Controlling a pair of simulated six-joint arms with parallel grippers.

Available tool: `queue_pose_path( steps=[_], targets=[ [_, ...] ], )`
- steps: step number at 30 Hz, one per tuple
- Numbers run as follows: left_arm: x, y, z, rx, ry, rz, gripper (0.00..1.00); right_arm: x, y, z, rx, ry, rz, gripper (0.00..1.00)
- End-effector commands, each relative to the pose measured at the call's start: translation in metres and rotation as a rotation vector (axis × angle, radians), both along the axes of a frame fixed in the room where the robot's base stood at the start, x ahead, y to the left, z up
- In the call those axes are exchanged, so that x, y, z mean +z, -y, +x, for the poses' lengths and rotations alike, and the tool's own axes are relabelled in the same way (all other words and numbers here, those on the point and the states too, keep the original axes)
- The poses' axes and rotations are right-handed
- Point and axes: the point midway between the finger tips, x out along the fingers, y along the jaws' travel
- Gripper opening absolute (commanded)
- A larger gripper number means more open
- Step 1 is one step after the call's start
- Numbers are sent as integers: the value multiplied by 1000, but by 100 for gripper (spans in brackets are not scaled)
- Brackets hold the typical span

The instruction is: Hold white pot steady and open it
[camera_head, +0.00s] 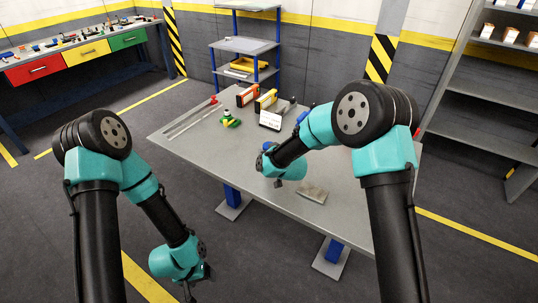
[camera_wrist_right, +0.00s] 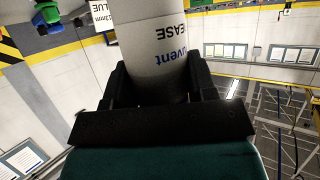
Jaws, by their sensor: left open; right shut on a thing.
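The white pot (camera_wrist_right: 152,55) fills the upper middle of the right wrist view, with dark and blue upside-down lettering. My right gripper (camera_wrist_right: 152,85) is shut on it, with a black finger on each side. The top of the pot runs out of that view, so I cannot see its lid. In the head view my right gripper (camera_head: 266,163) is over the table, mostly hidden by its own wrist. I cannot make out the pot there. My left gripper (camera_head: 200,284) is open and empty, low in front of the table's left side and away from the pot.
The grey table (camera_head: 190,145) carries a white labelled item (camera_head: 270,120), a green and yellow object (camera_head: 230,119), long rods (camera_head: 190,117) and a flat grey-brown piece (camera_head: 313,193). Shelves stand behind and right. A workbench with coloured drawers (camera_head: 85,52) is back left.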

Motion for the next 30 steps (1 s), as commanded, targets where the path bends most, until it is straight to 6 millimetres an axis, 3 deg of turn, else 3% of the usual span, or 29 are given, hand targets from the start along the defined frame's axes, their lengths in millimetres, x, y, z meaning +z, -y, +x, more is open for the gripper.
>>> queue_pose_path(
  steps=[16,21,30],
  targets=[
    [0,0,0,0,0,0,73,11,-1,-123,4,0,-2,24],
    [0,0,0,0,0,0,73,13,-1,-143,1,0,0,24],
    [0,0,0,0,0,0,73,14,0,-148,0,1,0,24]
  ],
)
